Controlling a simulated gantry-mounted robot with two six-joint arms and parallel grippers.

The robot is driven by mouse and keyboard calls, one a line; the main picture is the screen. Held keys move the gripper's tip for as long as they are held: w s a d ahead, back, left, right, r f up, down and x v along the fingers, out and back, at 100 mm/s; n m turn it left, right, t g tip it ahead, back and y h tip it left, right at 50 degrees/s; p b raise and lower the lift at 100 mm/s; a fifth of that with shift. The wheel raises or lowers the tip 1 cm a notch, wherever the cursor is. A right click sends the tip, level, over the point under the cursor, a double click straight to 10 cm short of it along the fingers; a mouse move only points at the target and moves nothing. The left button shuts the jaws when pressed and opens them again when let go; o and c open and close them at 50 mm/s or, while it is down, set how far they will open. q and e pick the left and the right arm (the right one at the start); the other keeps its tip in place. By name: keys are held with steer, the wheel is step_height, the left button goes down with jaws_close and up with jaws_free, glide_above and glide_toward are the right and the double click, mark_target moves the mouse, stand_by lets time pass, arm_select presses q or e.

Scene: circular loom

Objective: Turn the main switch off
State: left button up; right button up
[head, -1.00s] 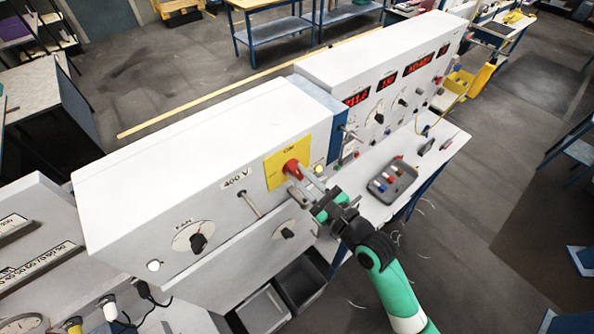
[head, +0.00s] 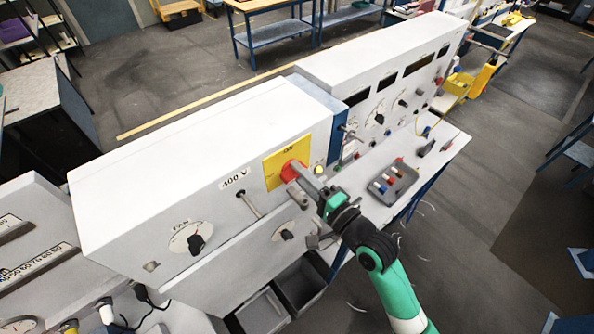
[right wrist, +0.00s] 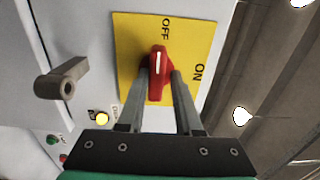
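The main switch is a red rotary knob (right wrist: 159,72) on a yellow plate (right wrist: 128,55) marked OFF and ON. In the head view the knob (head: 292,170) sits at the right end of the near white cabinet's front, with its plate (head: 273,173) around it. In the right wrist view its white mark points toward OFF. My right gripper (right wrist: 160,82) has one finger on each side of the knob and looks shut on it. The same gripper (head: 301,174) hides part of the knob in the head view. My left gripper is not in view.
The display windows (head: 388,80) on the far cabinet (head: 385,48) are dark. A lever (head: 249,204) sticks out left of the plate; a fan dial (head: 195,243) is farther left. A grey tray (head: 402,186) with small coloured parts lies on the bench to the right.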

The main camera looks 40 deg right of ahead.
steer(key=shift+a+f, duration=0.1)
steer(key=shift+f, duration=0.35)
steer(key=s+p, duration=0.1)
steer(key=s, duration=0.6)
steer(key=shift+a+r, duration=0.2)
steer(key=shift+r, duration=0.05)
